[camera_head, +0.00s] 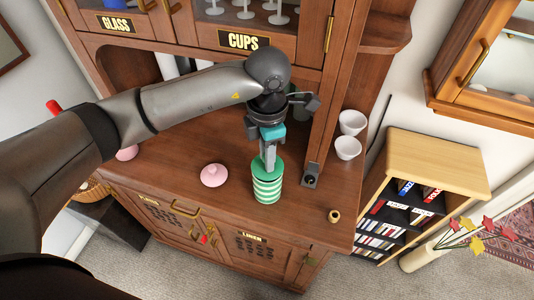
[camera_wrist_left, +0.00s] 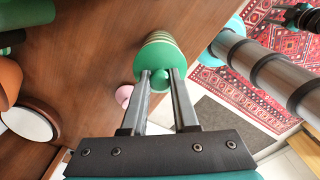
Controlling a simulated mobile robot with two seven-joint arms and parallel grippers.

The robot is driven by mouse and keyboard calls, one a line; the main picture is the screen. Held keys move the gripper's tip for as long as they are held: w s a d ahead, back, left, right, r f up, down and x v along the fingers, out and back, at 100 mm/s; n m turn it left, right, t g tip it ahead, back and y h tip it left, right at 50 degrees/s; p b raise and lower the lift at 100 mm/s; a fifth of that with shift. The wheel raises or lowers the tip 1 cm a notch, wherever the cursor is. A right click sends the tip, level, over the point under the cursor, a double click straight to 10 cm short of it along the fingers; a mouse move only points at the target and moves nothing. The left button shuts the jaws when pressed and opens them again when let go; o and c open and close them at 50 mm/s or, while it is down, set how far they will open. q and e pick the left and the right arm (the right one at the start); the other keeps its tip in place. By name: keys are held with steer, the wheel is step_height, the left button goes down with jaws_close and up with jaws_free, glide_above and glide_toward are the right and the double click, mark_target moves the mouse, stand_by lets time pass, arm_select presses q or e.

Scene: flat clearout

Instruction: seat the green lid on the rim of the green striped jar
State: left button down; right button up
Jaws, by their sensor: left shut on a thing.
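The green striped jar (camera_head: 267,190) stands upright on the wooden counter near its front edge. The green lid (camera_head: 267,168) is directly over the jar's mouth, and I cannot tell whether a small gap is left. In the left wrist view the lid (camera_wrist_left: 152,61) hides the jar's rim, and the jar's striped side (camera_wrist_left: 160,38) shows behind it. My left gripper (camera_head: 269,158) points down from above and is shut on the lid's knob (camera_wrist_left: 160,79).
A pink lid (camera_head: 213,175) lies left of the jar. A small brass object (camera_head: 334,215) is near the counter's right front corner. The counter between jar and pink lid is clear.

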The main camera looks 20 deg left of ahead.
arm_select(q)
steer(key=shift+f+b, duration=0.55)
steer(key=shift+f, duration=0.15)
steer(key=shift+b, duration=0.35)
stand_by(1.3)
steer(key=shift+r, duration=0.1)
stand_by(0.4)
steer(key=c, duration=0.6)
jaws_free()
step_height(320, 180, up, 15)
stand_by(0.4)
